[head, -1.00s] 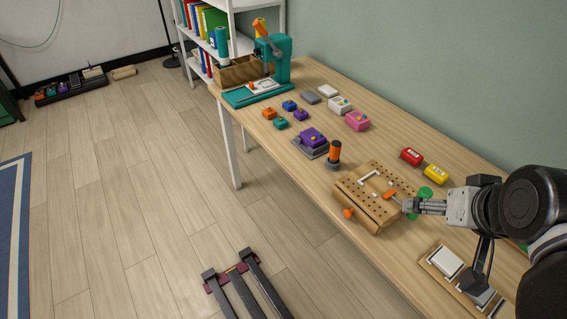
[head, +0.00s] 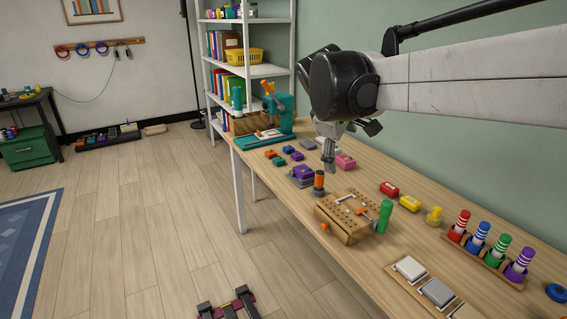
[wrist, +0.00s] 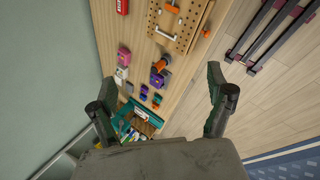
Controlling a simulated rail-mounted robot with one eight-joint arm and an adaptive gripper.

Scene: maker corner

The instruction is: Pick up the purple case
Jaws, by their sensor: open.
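A purple case (head: 303,171) with a small yellow top detail sits on a grey base on the wooden table, left of an upright orange-and-dark cylinder (head: 319,181). In the wrist view the purple case (wrist: 157,81) lies between my finger directions, well beyond the tips. A smaller purple block (head: 297,156) lies behind it. My gripper (head: 329,162) is open and empty, pointing down above the table. In the head view it overlaps the area just right of the purple case, near the pink case (head: 345,161).
A drilled wooden block (head: 342,222) and a green cylinder (head: 385,216) stand in front. Red (head: 389,189) and yellow (head: 410,203) cases lie to the right. A teal press (head: 283,112) stands at the far end, with small coloured blocks before it.

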